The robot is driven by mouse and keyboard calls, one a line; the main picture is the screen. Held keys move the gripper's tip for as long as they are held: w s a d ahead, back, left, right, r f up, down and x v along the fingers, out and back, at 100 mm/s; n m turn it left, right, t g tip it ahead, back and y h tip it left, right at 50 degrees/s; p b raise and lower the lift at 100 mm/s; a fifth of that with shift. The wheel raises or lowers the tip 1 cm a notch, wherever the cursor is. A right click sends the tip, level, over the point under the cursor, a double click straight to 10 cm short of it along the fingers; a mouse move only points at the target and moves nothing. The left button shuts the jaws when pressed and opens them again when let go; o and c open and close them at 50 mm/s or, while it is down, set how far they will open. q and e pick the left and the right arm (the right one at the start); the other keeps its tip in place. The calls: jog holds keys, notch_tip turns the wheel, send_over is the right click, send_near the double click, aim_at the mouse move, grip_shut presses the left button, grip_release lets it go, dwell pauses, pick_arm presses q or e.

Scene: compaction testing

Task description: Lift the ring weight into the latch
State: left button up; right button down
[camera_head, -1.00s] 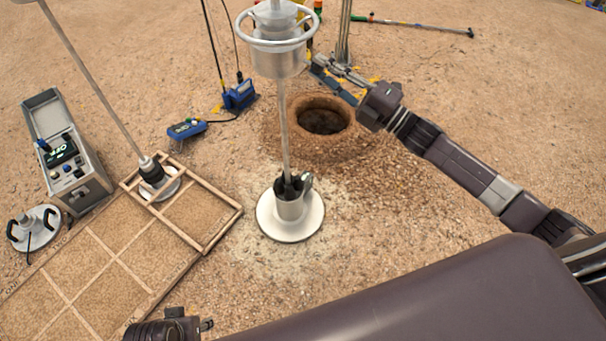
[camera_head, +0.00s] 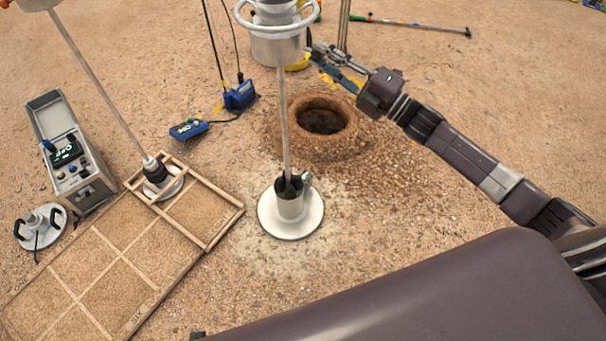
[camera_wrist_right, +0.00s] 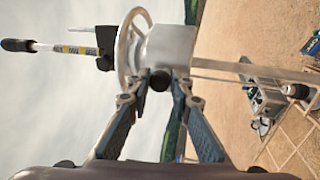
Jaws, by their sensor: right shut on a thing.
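The ring weight, a silver cylinder (camera_head: 277,50) with a ring handle (camera_head: 240,22) around its top, is up high on an upright rod. The rod (camera_head: 285,120) rises from a round white base plate (camera_head: 268,218). My right gripper (camera_head: 312,52) is shut on the ring weight from its right side. In the right wrist view the fingertips (camera_wrist_right: 157,82) meet at the ring and cylinder (camera_wrist_right: 172,48). A black block (camera_wrist_right: 105,40) on the rod, likely the latch, is just above the ring there; any contact is unclear. My left gripper is not in view.
A second rod device (camera_head: 157,178) stands in a wooden frame (camera_head: 215,232) at the left. A control case (camera_head: 65,150), a handled plate (camera_head: 40,226) and a blue box (camera_head: 240,95) lie around. A round hole (camera_head: 321,119) is behind the base plate.

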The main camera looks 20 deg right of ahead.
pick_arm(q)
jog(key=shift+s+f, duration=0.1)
pick_arm(e)
jog(key=shift+r, duration=0.6)
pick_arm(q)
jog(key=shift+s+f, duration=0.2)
pick_arm(e)
jog(key=shift+r, duration=0.1)
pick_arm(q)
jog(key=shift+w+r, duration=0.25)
pick_arm(e)
jog(key=shift+f, duration=0.2)
jog(key=c, duration=1.9)
grip_release()
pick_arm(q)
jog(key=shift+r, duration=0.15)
pick_arm(e)
jog(key=shift+o, duration=0.3)
jog(key=shift+f, duration=0.1)
jog(key=shift+s+d+f, duration=0.1)
jog(key=shift+f, duration=0.15)
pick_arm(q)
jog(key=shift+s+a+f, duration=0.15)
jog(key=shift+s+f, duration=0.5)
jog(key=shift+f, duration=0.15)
pick_arm(e)
jog(key=v, duration=0.7)
